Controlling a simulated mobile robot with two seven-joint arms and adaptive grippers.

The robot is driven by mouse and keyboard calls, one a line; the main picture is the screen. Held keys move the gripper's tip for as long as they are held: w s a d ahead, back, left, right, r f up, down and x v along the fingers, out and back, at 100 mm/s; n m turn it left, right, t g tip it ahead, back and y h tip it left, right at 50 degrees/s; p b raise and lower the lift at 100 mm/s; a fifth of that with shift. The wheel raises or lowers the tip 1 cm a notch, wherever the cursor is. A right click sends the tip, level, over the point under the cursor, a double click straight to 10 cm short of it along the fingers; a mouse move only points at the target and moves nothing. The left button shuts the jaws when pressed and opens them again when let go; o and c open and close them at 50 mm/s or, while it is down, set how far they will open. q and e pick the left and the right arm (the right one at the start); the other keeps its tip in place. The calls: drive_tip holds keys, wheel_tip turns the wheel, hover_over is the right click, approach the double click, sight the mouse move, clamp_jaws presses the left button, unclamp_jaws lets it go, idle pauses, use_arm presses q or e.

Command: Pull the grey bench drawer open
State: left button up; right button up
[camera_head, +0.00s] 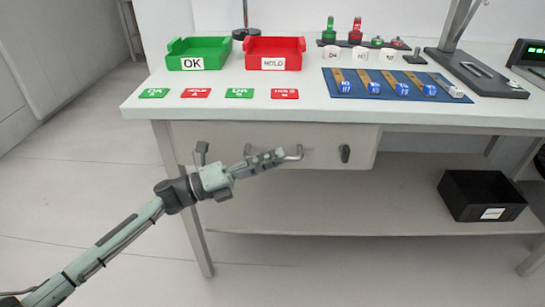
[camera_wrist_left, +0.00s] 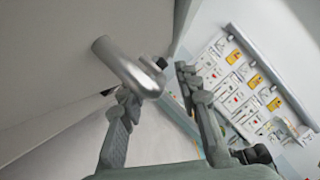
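The grey bench drawer (camera_head: 325,140) sits under the white bench top, its front looking flush with the bench. Its silver bar handle (camera_head: 298,153) is partly hidden behind my left gripper (camera_head: 270,160) in the head view. In the left wrist view the handle (camera_wrist_left: 128,68) is a thick curved bar, near the tips of my left gripper (camera_wrist_left: 160,85). The two fingers stand apart, with the near end of the bar at the left finger's tip. I cannot tell whether they touch. My right gripper is not in view.
A black knob (camera_head: 344,153) is right of the handle. On the bench top stand a green OK tray (camera_head: 199,50), a red HOLD tray (camera_head: 275,50), several cards and a blue mat (camera_head: 390,93). A black bin (camera_head: 482,195) is on the lower shelf. The floor left of the bench is clear.

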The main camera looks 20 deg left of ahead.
use_arm(q)
clamp_jaws()
idle(0.6)
